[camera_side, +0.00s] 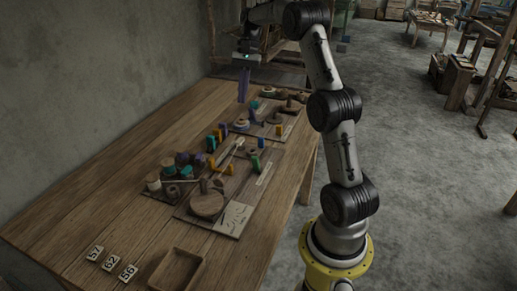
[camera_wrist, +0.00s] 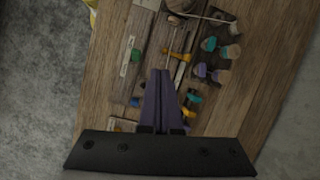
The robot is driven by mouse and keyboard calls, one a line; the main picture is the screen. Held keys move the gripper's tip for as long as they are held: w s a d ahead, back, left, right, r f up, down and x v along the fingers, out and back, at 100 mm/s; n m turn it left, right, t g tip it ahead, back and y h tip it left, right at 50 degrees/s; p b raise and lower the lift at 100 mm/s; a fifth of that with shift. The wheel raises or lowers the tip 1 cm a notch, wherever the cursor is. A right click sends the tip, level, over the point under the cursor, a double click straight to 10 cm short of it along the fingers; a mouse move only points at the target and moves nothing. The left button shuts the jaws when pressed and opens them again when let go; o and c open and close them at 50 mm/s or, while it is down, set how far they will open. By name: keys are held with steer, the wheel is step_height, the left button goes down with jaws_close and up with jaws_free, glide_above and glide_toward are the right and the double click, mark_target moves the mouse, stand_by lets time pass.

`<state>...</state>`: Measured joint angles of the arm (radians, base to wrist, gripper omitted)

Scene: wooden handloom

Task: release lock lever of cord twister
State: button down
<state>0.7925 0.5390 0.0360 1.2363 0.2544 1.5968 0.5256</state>
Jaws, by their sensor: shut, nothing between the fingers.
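My gripper (camera_side: 243,98) hangs above the far half of the wooden table in the side view, its purple fingers pointing down. The fingers are together with nothing between them; they also show in the wrist view (camera_wrist: 160,75). The near board (camera_side: 229,222) carries a round wooden disc (camera_side: 207,204) and a pale rod (camera_side: 226,158). The far board (camera_side: 288,127) lies nearer my gripper. In the wrist view a yellow piece (camera_wrist: 178,53) shows beyond the fingertips. I cannot tell which part is the lock lever.
Teal and purple spools (camera_side: 184,163) stand at the left of the near board. An empty wooden tray (camera_side: 177,271) and number tiles (camera_side: 110,262) lie at the table's near end. The table's left side (camera_side: 110,190) is clear. A wall runs along the left.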

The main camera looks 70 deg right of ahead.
steer(key=s+d+f+m+y, duration=0.1)
steer(key=s+d+f+m, duration=0.15)
steer(key=d+f, duration=0.35)
glide_toward(256, 164)
steer(key=f, duration=0.1)
steer(key=d+f, duration=0.2)
steer(key=f, duration=0.1)
steer(key=shift+w+d, duration=0.2)
steer(key=shift+d, duration=0.05)
steer(key=shift+a+f, duration=0.15)
steer(key=shift+a, duration=0.95)
steer(key=shift+a+f, duration=0.2)
steer(key=shift+a, duration=0.5)
